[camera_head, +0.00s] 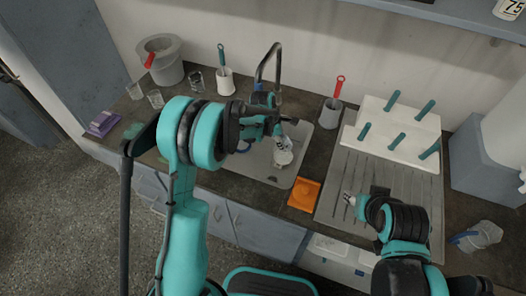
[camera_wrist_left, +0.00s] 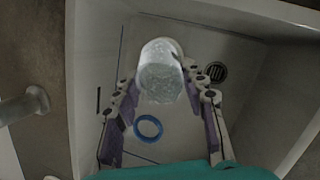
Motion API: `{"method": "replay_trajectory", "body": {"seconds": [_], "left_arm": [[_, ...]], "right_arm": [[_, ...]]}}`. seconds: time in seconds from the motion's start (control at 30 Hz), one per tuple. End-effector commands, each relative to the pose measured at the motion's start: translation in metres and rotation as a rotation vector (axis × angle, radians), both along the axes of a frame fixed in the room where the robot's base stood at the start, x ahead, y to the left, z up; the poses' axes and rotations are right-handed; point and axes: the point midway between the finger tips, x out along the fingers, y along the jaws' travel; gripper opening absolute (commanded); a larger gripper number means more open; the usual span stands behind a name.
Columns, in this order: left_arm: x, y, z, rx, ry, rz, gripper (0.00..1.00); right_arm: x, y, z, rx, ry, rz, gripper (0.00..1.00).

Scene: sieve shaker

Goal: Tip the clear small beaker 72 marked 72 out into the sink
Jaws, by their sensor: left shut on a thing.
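My left gripper (camera_head: 285,132) reaches over the sink and is shut on a clear small beaker (camera_head: 284,153). In the left wrist view the beaker (camera_wrist_left: 160,75) sits between the two fingers of the gripper (camera_wrist_left: 165,88), with pale, speckled contents or wall showing. Its marking cannot be read, and its exact tilt is hard to tell. The sink (camera_head: 262,165) lies below it, with the dark drain (camera_wrist_left: 215,72) to the right of the beaker in the wrist view. My right gripper (camera_head: 349,198) hangs over the drainboard; its jaws are too small to judge.
A blue ring (camera_wrist_left: 148,128) lies in the sink. The faucet (camera_head: 268,62) rises behind it. An orange object (camera_head: 304,194) stands at the sink's front right, beside the ribbed drainboard (camera_head: 335,176) and white peg rack (camera_head: 400,128). Glasses (camera_head: 155,99) and a grey bucket (camera_head: 168,68) stand left.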

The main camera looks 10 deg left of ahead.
Motion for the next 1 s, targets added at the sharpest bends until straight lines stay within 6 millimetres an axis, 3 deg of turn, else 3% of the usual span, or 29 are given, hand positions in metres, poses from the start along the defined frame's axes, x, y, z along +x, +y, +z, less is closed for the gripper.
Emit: {"method": "replay_trajectory", "body": {"seconds": [1.0], "left_arm": [[-0.0073,0.0107,0.0027,-0.094,-0.062,0.0,0.07]], "right_arm": [[0.0001,0.0,-0.0035,0.0,0.0,0.0,0.4]]}}
